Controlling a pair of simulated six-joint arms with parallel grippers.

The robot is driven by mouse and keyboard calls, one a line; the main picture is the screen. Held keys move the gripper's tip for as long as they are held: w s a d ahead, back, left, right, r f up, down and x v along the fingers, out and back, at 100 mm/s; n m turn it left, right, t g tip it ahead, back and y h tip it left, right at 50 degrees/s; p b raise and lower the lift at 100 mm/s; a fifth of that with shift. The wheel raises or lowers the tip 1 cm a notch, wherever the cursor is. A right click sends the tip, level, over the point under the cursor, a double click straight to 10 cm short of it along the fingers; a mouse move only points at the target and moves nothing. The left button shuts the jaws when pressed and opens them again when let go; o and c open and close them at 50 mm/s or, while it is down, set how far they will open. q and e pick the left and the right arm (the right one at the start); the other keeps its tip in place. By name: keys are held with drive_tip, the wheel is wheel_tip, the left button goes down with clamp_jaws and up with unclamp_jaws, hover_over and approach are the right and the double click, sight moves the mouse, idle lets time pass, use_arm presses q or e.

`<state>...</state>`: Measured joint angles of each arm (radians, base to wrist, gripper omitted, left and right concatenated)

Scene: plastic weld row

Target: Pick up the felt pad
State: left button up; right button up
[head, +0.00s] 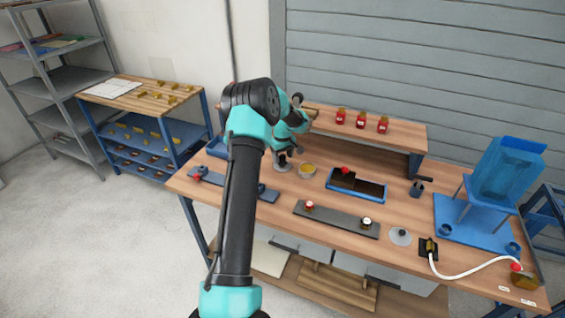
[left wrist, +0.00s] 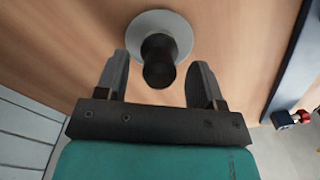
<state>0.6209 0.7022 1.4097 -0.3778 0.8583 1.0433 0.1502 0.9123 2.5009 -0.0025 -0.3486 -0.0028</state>
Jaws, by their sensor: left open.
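A round grey disc (head: 282,163) with a dark knob lies on the wooden bench and looks like the felt pad. In the left wrist view the pale disc (left wrist: 182,30) lies under its black knob (left wrist: 158,62). My left gripper (left wrist: 160,66) is open, with one finger on each side of the knob and gaps visible on both sides. In the head view my left gripper (head: 283,153) is just above the disc and partly hides it. My right gripper is not in view.
A yellowish round tin (head: 307,170) stands close to the disc's right. A blue-rimmed tray (head: 340,190), a dark strip (head: 335,219) with two knobs and another grey disc (head: 400,237) lie further right. A raised shelf (head: 400,135) with red jars runs behind.

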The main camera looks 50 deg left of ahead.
use_arm(q)
drive_tip(key=shift+f, duration=0.9)
drive_tip(key=c, duration=1)
drive_tip(key=shift+r, duration=0.1)
drive_tip(key=shift+r, duration=0.5)
wheel_tip(320, 180, up, 3)
drive_tip(key=shift+f, duration=0.2)
drive_tip(key=s+d, duration=0.3)
drive_tip(key=d, duration=0.1)
drive_tip(key=s+d+r, duration=0.1)
drive_tip(key=s+d, duration=0.2)
drive_tip(key=d, duration=0.1)
drive_tip(key=s+d, duration=0.3)
drive_tip(key=d, duration=0.1)
drive_tip(key=shift+s+d+r, duration=0.15)
drive_tip(key=shift+s+d, duration=0.2)
